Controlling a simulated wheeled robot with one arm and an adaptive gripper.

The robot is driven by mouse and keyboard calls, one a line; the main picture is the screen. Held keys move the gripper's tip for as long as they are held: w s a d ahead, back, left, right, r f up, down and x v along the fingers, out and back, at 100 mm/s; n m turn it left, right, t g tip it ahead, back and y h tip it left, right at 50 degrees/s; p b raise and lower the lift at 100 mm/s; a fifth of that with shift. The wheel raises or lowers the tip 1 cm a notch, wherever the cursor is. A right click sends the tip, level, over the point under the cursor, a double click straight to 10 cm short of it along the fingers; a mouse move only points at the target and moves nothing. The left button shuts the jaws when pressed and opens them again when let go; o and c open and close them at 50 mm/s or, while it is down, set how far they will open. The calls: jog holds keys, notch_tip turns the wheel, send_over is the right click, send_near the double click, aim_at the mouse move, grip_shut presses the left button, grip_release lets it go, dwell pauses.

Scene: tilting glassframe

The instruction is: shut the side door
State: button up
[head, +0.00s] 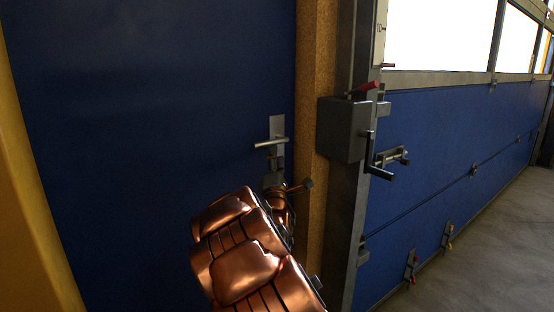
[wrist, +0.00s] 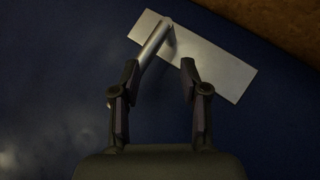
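The blue side door (head: 150,120) fills the left of the head view, its right edge along a brown post. I cannot tell whether it is flush with the frame. Its silver lever handle (head: 270,142) sits on a metal plate (head: 277,128) near that edge. In the wrist view the lever (wrist: 154,42) and its plate (wrist: 215,62) lie ahead of my gripper (wrist: 159,67). The fingers are apart with nothing clearly held between them. The lever's free end is close to the left fingertip; contact is unclear. In the head view my copper arm mostly hides the gripper.
The brown post (head: 316,95) stands right of the door. Beyond it are a metal upright with a grey box (head: 342,128) and crank (head: 372,160), and a blue panelled door (head: 440,150) with windows. Grey floor (head: 470,250) is clear at lower right. A yellow edge (head: 35,200) borders the left.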

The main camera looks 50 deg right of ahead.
jog(key=v, duration=0.7)
jog(key=shift+a, duration=0.2)
jog(key=shift+s+f, duration=0.1)
dwell(0.8)
